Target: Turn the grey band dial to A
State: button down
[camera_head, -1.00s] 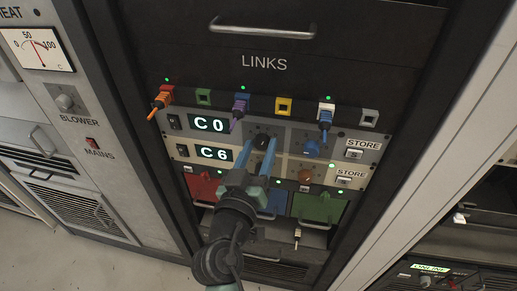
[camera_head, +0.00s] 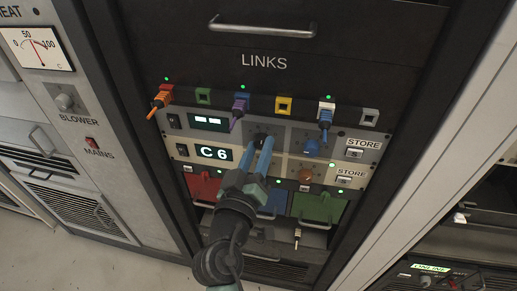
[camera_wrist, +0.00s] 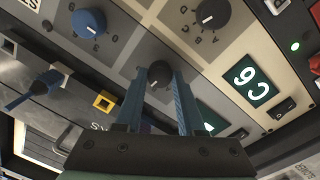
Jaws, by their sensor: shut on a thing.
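The grey band dial (camera_head: 259,136) is a black knob on the upper, grey panel. In the wrist view the dial (camera_wrist: 160,76) sits between the two blue fingertips. My gripper (camera_head: 262,146) is shut on it from the front; its fingers (camera_wrist: 168,82) lie on both sides of the knob. The letters around this dial are hidden or too dark to read. The grey panel's display (camera_head: 209,123) shows dashes instead of a letter and digit. It is partly hidden behind a finger in the wrist view.
A blue knob (camera_head: 311,148) is right of the dial on the grey panel. The cream panel below has a C 6 display (camera_head: 214,153), an orange knob (camera_head: 305,175) and a black lettered knob (camera_wrist: 211,12). STORE buttons (camera_head: 355,153) are at right. Plugged cables (camera_head: 239,108) hang above.

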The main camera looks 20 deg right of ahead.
jog(key=n+p, duration=0.1)
jog(key=n, duration=0.5)
jog(key=shift+n, duration=0.4)
jog(key=n+p, duration=0.2)
jog(key=n, duration=0.4)
jog(key=shift+n+t, duration=0.3)
jog(key=shift+n, duration=0.1)
jog(key=shift+y, duration=0.3)
jog(key=c, duration=0.5)
grip_release()
jog(key=shift+s, duration=0.1)
jog(key=b+v, duration=0.2)
jog(key=v, duration=1.1)
jog(key=shift+f, duration=0.15)
